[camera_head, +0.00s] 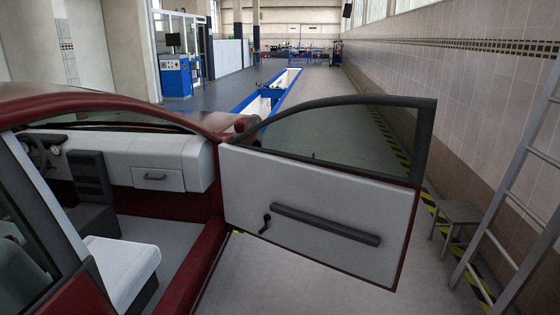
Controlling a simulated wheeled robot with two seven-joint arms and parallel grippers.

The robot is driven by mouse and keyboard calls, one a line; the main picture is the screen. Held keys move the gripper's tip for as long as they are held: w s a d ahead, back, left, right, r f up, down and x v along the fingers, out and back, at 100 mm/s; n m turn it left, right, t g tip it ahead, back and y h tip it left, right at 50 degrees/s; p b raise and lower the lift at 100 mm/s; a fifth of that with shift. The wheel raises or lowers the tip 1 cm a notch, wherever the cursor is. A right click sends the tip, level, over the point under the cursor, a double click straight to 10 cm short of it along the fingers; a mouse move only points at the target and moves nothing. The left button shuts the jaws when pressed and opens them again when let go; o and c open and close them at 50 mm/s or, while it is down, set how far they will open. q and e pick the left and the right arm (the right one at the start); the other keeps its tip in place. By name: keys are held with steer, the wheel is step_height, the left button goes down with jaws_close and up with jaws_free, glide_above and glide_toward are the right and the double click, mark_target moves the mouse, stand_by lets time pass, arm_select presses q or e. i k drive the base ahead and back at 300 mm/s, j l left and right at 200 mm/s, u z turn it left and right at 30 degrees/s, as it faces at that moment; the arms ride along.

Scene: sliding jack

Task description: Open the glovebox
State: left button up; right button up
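The glovebox (157,179) is a pale panel with a small dark handle (155,177), set in the white dashboard (120,150) of a dark red car. Its panel sits flush with the dashboard and looks closed. The car's front passenger door (320,215) stands wide open to the right of the dashboard, so the glovebox is in plain sight. Neither of my grippers is in the head view.
A white-topped seat (122,265) is below the dashboard. The red door sill (205,265) edges the opening. A stool (456,215) and a ladder (515,190) stand by the right wall. Grey floor before the door is clear.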

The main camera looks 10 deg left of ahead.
mark_target(164, 174)
steer(key=i+u, duration=0.1)
steer(key=i, duration=0.9)
steer(key=i+l+u, duration=0.15)
steer(key=i, duration=0.85)
steer(key=u, duration=1.25)
steer(key=i+l+z, duration=0.1)
steer(key=i, duration=0.5)
steer(key=i+l+z, duration=0.15)
steer(key=i+l, duration=0.15)
steer(key=i, duration=0.3)
